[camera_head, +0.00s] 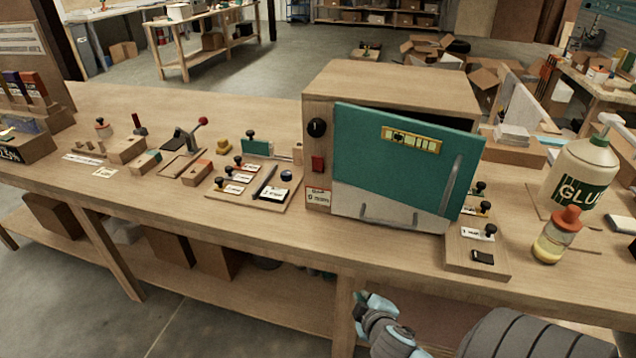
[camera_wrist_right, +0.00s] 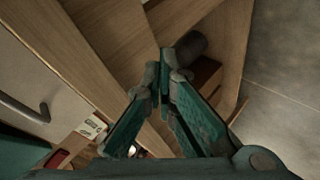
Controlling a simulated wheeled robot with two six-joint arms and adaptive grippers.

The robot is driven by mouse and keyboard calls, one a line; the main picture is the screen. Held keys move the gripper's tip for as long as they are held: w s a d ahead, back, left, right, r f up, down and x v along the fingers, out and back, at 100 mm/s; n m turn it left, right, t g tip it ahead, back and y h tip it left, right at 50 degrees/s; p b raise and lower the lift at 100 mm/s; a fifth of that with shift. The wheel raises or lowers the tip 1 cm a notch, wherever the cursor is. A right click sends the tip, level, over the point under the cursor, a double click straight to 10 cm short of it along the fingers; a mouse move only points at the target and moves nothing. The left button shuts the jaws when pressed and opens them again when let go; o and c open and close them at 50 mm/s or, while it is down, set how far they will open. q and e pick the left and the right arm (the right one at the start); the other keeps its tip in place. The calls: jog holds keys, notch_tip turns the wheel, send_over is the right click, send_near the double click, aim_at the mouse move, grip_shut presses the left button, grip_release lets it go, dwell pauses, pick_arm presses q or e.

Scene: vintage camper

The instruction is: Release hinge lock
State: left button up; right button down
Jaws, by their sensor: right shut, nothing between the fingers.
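A wooden box cabinet (camera_head: 400,82) stands on the bench with its teal and white door (camera_head: 390,160) slightly ajar; a dark gap shows along the top. The door has a grey handle (camera_head: 450,186) at its right. A black knob (camera_head: 317,127) and a red switch (camera_head: 318,163) are on the cabinet's left front. A board (camera_head: 462,258) at the right carries black knobs with small labels. I cannot tell which part is the hinge lock. My right gripper (camera_head: 364,304) is below the bench's front edge, apart from the door, shut and empty; its fingers meet in the wrist view (camera_wrist_right: 164,72).
A left board (camera_head: 228,190) holds small knobs and labelled pieces. A glue bottle (camera_head: 582,172) and an orange-capped bottle (camera_head: 556,238) stand at the right. The bench's front edge (camera_head: 300,246) lies above my right gripper. Boxes (camera_head: 205,258) sit on the lower shelf.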

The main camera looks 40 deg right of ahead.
aim_at(318, 165)
pick_arm(q)
jog(key=shift+r, duration=0.4)
pick_arm(e)
jog(key=w+r+n+t+y, duration=0.1)
jog(key=w+r+n+t, duration=0.2)
jog(key=r, duration=0.4)
jog(key=w+a+r+n+t+y, duration=0.1)
jog(key=w+r+n+t, duration=0.2)
jog(key=r+n, duration=0.2)
jog(key=w+r+n+t, duration=0.3)
jog(key=r+n, duration=0.1)
jog(key=r, duration=0.6)
jog(key=shift+w+a+t+y, duration=0.25)
jog(key=shift+w+t+y, duration=0.05)
jog(key=shift+t+y, duration=0.1)
pick_arm(q)
jog(key=shift+s+a, duration=0.1)
pick_arm(e)
jog(key=shift+r, duration=0.15)
